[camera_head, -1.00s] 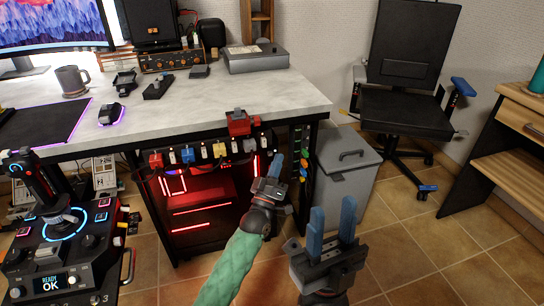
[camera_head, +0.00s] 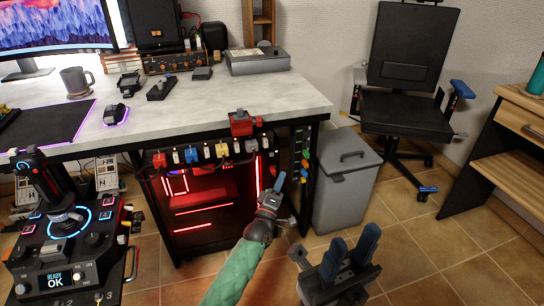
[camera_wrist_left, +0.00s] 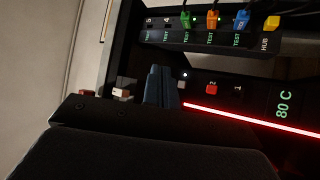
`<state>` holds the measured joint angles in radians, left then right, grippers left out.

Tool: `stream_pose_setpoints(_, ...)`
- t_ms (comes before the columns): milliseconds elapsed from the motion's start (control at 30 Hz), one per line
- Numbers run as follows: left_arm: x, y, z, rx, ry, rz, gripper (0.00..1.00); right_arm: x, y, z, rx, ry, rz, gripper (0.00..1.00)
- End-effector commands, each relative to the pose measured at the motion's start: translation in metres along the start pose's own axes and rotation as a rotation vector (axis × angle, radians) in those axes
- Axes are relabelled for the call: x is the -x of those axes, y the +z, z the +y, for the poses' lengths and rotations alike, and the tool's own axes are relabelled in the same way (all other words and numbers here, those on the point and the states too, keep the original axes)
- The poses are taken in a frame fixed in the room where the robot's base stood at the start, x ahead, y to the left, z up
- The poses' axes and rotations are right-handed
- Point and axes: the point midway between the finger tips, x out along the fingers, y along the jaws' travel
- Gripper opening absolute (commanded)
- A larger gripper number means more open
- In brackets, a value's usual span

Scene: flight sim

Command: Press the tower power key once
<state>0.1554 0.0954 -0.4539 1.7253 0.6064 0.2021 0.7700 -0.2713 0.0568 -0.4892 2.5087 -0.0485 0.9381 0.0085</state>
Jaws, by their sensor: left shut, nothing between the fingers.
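The computer tower (camera_head: 200,205) with red lights stands under the desk. I cannot tell which is the power key. My left gripper (camera_head: 279,182) is shut and empty in front of the tower's right side. In the left wrist view its fingers (camera_wrist_left: 160,85) appear just left of the pale key; contact is unclear. My right gripper (camera_head: 352,252) is open and empty, low and to the right.
A hub strip (camera_wrist_left: 205,38) with coloured plugs is above the keys. A red box (camera_head: 241,123) hangs at the desk's (camera_head: 200,100) front edge. A grey bin (camera_head: 345,180) stands right of the desk leg. A joystick console (camera_head: 65,250) is at the left.

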Motion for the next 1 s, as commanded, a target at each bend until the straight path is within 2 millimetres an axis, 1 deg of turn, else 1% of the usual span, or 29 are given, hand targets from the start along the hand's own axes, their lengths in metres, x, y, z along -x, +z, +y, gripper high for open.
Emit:
stream_pose_setpoints(167, -0.008, -0.006, -0.008, -0.002, 0.001, 0.0, 0.0, 0.007, 0.001, -0.001, -0.008, 0.001, 0.0, 0.36)
stream_pose_setpoints(567, -0.04, -0.029, -0.032, -0.003, 0.002, 0.0, 0.0, 0.03, 0.004, -0.005, -0.01, -0.024, -0.017, 0.36)
stream_pose_setpoints(700, -0.05, -0.036, -0.038, -0.003, 0.001, 0.0, 0.0, 0.034, 0.006, -0.006, -0.008, -0.031, -0.029, 0.36)
stream_pose_setpoints(833, -0.057, -0.041, -0.042, -0.002, 0.001, 0.0, 0.0, 0.037, 0.005, -0.007, -0.006, -0.032, -0.034, 0.36)
stream_pose_setpoints(1000, -0.06, -0.044, -0.044, -0.001, 0.0, 0.0, 0.0, 0.039, 0.005, -0.007, -0.005, -0.032, -0.039, 0.36)
